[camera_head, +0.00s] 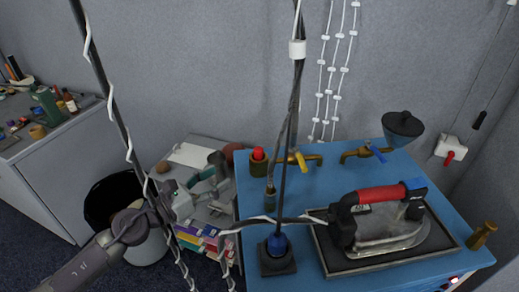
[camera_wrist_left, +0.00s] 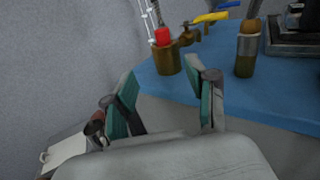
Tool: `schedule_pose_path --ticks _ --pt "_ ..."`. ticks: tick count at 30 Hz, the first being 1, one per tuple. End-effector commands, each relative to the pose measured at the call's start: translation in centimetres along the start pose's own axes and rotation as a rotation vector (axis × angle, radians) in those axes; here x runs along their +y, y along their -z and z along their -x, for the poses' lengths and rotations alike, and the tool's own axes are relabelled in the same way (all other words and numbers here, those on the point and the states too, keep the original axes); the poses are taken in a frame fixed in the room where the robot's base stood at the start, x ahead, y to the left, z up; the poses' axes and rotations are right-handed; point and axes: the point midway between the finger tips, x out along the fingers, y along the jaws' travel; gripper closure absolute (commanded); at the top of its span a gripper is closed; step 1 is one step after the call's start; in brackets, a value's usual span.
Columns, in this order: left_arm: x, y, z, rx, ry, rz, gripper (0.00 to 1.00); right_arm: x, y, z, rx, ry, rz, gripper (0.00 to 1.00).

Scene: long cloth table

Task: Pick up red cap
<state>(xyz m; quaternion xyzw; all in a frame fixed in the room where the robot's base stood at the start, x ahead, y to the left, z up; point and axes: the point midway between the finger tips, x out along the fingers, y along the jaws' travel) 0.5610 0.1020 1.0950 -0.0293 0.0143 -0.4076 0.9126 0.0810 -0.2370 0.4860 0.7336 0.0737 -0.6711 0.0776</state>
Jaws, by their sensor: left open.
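The red cap (camera_head: 258,153) sits on top of a brass fitting near the back left corner of the blue table (camera_head: 350,185). It also shows in the left wrist view (camera_wrist_left: 162,36), upright, just beyond and above the gap between my fingers. My left gripper (camera_head: 215,173) is open and empty, left of the table and apart from the cap. In the left wrist view its two teal-padded fingers (camera_wrist_left: 164,78) point toward the brass fitting (camera_wrist_left: 166,60). My right gripper is not in view.
Beside the cap stand a dark bottle (camera_head: 270,193) and brass taps (camera_head: 300,160) with yellow and blue handles. A red-handled iron (camera_head: 385,225) rests on a dark tray. A cable-wrapped pole rises from a blue-topped base (camera_head: 277,247). A black bin (camera_head: 112,195) and a cluttered low shelf stand left.

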Motion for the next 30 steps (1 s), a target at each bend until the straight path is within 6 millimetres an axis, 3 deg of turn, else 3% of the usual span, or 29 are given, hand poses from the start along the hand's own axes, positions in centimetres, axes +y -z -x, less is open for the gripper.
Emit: schedule_pose_path --ticks 3,12,20,26,30 --pt "-0.9 -1.4 -1.0 -0.002 0.027 -0.072 0.43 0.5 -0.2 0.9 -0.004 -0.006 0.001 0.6" --pt "-1.1 -1.4 -6.8 -0.003 0.026 -0.07 0.43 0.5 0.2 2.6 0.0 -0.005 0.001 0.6" --pt "-1.1 -1.4 -8.9 -0.002 0.024 -0.069 0.43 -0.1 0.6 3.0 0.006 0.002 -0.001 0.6" --pt "-1.3 -2.4 -11.7 -0.003 0.025 -0.066 0.43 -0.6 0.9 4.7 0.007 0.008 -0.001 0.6" --pt "-1.3 -2.1 -13.3 -0.002 0.024 -0.067 0.43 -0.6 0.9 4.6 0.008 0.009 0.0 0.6"
